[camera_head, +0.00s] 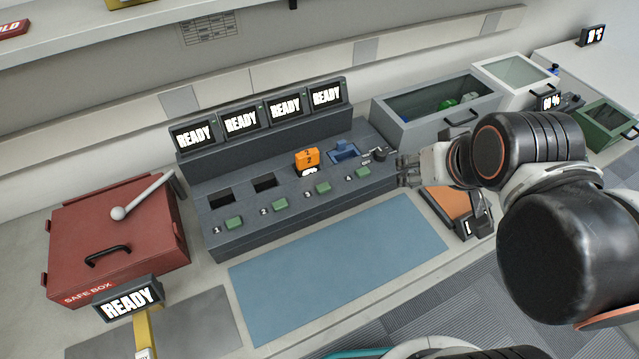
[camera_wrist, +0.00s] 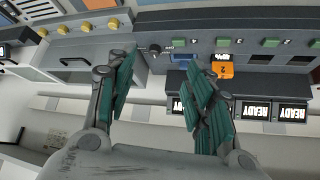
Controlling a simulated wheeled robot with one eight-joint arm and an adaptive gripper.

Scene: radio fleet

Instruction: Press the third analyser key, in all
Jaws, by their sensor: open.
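The grey analyser (camera_head: 290,205) has a row of green keys numbered 1 to 4 and several screens reading READY. The third key (camera_head: 323,188) lies in front of the slot with an orange block (camera_head: 307,158). It also shows in the wrist view (camera_wrist: 223,41), where the analyser appears upside down. The fourth key (camera_head: 362,172) is to its right, by the blue-filled slot (camera_head: 345,152). My gripper (camera_head: 405,172) is just past the analyser's right end, apart from the third key. In the wrist view its green-padded fingers (camera_wrist: 163,85) are spread and hold nothing.
A small black lever (camera_head: 378,154) stands at the analyser's right end, close to my gripper. A red safe box (camera_head: 120,235) is at left, a grey glass-lidded bin (camera_head: 440,105) behind right. An orange-topped device (camera_head: 447,203) lies below my gripper. The blue mat (camera_head: 340,265) is clear.

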